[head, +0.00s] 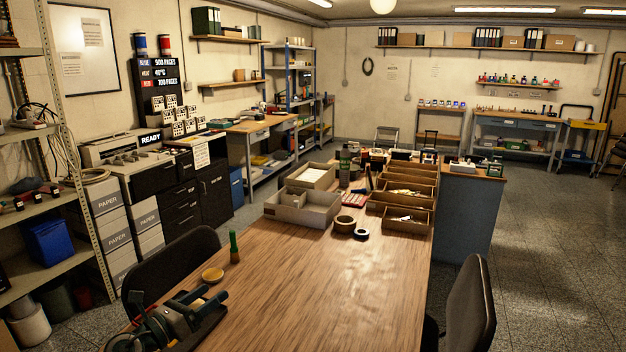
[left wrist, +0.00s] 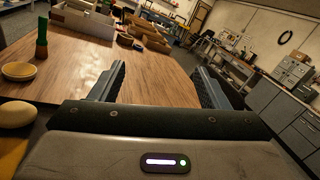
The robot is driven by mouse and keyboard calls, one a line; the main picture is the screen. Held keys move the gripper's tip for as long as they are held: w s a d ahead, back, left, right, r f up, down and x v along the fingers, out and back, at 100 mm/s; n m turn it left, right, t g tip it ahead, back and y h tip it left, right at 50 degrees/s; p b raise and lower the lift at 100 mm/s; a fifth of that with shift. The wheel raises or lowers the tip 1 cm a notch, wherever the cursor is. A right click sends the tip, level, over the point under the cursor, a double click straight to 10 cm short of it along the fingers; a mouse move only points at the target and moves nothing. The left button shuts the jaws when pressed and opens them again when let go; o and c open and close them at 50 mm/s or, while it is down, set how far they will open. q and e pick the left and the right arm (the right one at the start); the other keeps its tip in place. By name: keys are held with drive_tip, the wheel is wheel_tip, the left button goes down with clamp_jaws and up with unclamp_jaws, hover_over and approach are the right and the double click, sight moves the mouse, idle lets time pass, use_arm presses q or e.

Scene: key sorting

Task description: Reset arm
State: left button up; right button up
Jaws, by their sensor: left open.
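My left gripper (head: 218,306) is at the bottom left of the head view, by the near left edge of the wooden table (head: 330,285). In the left wrist view its two dark fingers (left wrist: 158,76) stand wide apart with nothing between them. A small round yellow-tan dish (head: 213,274) and a green-handled upright tool (head: 234,246) are on the table just beyond it. The dish (left wrist: 18,71) and green handle (left wrist: 41,35) also show at the left of the wrist view. My right gripper is not in view.
Open boxes (head: 300,214) and a compartmented wooden tray (head: 406,226) stand at the table's far end, with a tape roll (head: 345,225) in front. Dark chairs stand at the left (head: 175,265) and right (head: 470,305) edges. The table's middle is clear.

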use_arm(q)
drive_tip(key=s+a+r+n+t+y, duration=0.1)
drive_tip(key=s+a+n+t+y, duration=0.3)
drive_tip(key=n, duration=0.5)
drive_tip(key=s+a+n+t+y, duration=0.35)
drive_tip(key=n+y, duration=0.35)
drive_tip(key=n, duration=0.3)
drive_tip(key=s+a+f+n+g+y, duration=0.4)
drive_tip(key=s+f+n+g+y, duration=0.3)
drive_tip(key=n, duration=0.5)
drive_tip(key=s+d+f+n+g+h, duration=0.35)
drive_tip(key=s+f+g, duration=0.3)
drive_tip(key=s, duration=0.65)
drive_tip(key=s+d+f+n+g+h, duration=0.2)
drive_tip(key=s+d+f+n+g, duration=0.25)
drive_tip(key=s+f, duration=0.6)
wheel_tip(320, 180, down, 23)
drive_tip(key=s+a+g, duration=0.2)
drive_tip(key=s+f, duration=0.7)
drive_tip(key=f, duration=0.3)
drive_tip(key=s+a+f+g, duration=0.1)
drive_tip(key=s+f, duration=0.5)
drive_tip(key=f, duration=0.5)
drive_tip(key=shift+s+a, duration=0.25)
drive_tip(key=shift+s, duration=0.15)
